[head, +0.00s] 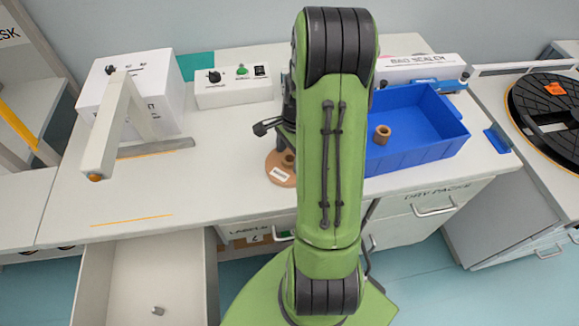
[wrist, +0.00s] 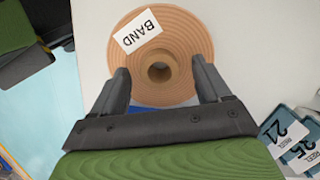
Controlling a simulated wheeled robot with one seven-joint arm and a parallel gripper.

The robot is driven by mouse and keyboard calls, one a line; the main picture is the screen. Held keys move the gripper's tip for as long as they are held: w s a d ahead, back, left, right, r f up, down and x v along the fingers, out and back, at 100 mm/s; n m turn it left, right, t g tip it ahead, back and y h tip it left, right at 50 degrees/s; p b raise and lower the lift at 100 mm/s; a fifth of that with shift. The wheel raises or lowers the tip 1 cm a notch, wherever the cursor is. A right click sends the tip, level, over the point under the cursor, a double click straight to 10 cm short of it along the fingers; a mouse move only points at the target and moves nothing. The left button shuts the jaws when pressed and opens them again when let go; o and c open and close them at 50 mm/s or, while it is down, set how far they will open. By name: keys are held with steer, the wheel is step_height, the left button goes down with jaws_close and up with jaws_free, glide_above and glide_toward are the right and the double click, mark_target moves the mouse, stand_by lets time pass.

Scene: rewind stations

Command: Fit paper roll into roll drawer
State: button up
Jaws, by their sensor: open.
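A flat tan roll with a white label reading BAND (wrist: 186,72) fills the top middle of the wrist view, with a hollow core at its centre. In the head view the tan roll (head: 276,178) lies on the worktop, partly hidden by my arm. My gripper (wrist: 160,82) is open, its fingers on either side of the core and over the roll's near part; I cannot tell whether they touch it. In the head view my gripper is mostly hidden behind my arm. An open drawer (head: 142,262) at lower left holds a small grey piece.
A blue bin (head: 425,125) with a small brown ring (head: 382,134) stands right of my arm. White control boxes (head: 235,86) stand at the back. A grey machine arm (head: 112,125) stands at left. A black reel (head: 550,105) lies far right. The worktop's left front is clear.

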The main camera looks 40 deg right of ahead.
steer(key=shift+f, duration=0.4)
steer(key=shift+a+r, duration=0.1)
steer(key=c, duration=1.4)
step_height(320, 180, up, 7)
steer(key=p, duration=0.2)
steer(key=w+a, duration=0.3)
steer(key=a, duration=0.2)
steer(key=w+a+p, duration=0.1)
steer(key=w+a, duration=0.3)
steer(key=a, duration=0.2)
steer(key=w+a, duration=0.4)
steer(key=a, duration=0.1)
steer(key=shift+w+a, duration=0.15)
steer(key=shift+a, duration=0.1)
